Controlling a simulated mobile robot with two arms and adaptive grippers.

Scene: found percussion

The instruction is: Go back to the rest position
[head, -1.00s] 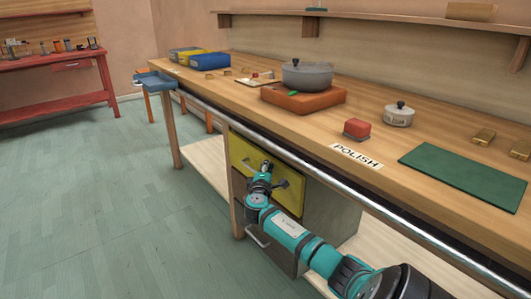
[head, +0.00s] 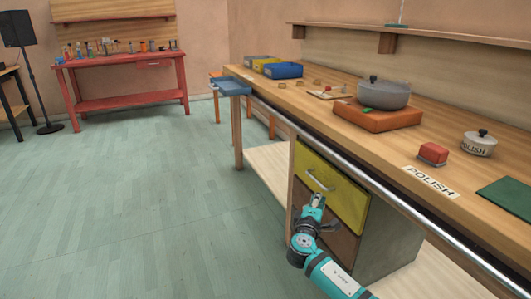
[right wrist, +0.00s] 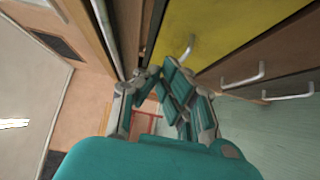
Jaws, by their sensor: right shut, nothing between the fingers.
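My right gripper (head: 317,201) is shut and empty in the head view, in front of the drawer unit under the workbench. It is near the yellow drawer (head: 329,188), below its metal handle, and does not visibly hold the handle. In the right wrist view the fingers (right wrist: 168,76) are together, with the yellow drawer beyond them and its handle (right wrist: 183,63) close by. Whether the fingers touch the drawer front cannot be told. My left gripper is not in view.
The wooden workbench (head: 300,95) with its metal front rail (head: 365,175) stands at the right, above the gripper. On it are a grey pot (head: 383,95) on an orange block (head: 378,117), a red block (head: 432,153) and a white tin (head: 479,146). The floor at left (head: 130,210) is clear.

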